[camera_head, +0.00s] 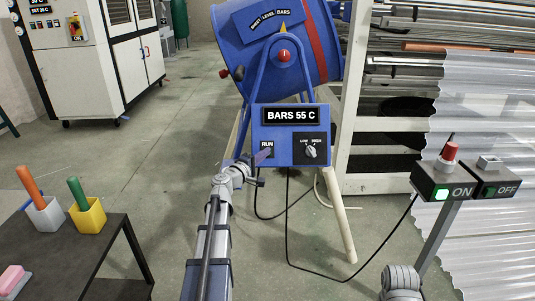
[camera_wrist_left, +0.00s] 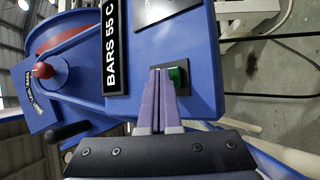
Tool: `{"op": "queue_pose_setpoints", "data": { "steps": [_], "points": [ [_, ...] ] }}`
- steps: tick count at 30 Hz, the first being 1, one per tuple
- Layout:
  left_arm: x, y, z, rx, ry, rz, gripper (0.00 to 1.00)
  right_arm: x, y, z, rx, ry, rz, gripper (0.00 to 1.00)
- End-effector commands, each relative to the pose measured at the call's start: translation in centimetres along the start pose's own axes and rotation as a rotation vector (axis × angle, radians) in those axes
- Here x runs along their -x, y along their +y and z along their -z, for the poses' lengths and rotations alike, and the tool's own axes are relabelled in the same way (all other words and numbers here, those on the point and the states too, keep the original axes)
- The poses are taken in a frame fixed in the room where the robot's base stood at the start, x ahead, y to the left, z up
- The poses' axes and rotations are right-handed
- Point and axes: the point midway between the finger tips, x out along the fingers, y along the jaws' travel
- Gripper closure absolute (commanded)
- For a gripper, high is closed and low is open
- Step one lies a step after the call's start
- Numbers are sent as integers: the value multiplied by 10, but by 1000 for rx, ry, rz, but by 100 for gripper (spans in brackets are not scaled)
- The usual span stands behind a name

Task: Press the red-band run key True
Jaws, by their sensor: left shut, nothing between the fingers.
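The blue machine (camera_head: 230,50) has a drum with a red band (camera_head: 315,40). Its front panel (camera_head: 291,134) reads "BARS 55 C" and carries a RUN label (camera_head: 267,144) and a LOW/HIGH knob (camera_head: 311,151). My left gripper (camera_head: 264,156) is shut and empty, its tips at the panel just below the RUN label, covering the key there in the head view. In the left wrist view the shut purple fingers (camera_wrist_left: 160,73) point at the black key plate, and the green run key (camera_wrist_left: 179,77) shows right beside their tips. Contact cannot be told. My right gripper is not in view.
An ON/OFF box (camera_head: 462,184) on a post stands right, its ON light green. Corrugated sheets (camera_head: 490,110) and racked bars are behind it. A dark table (camera_head: 75,260) with coloured handles in cups is lower left. A black cable (camera_head: 330,280) hangs below the panel.

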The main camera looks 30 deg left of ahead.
Motion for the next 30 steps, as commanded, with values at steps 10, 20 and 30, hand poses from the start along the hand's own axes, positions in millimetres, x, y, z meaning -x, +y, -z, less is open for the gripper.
{"op": "queue_pose_setpoints", "data": {
  "steps": [10, 20, 30],
  "points": [
    [-3, -2, 2, 0, 0, 0, 100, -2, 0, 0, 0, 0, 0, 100],
    [0, 1, 0, 0, 0, 0, 100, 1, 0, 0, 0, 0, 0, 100],
    [8, 6, -6, 0, 0, 0, 100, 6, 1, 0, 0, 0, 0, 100]
  ]
}}
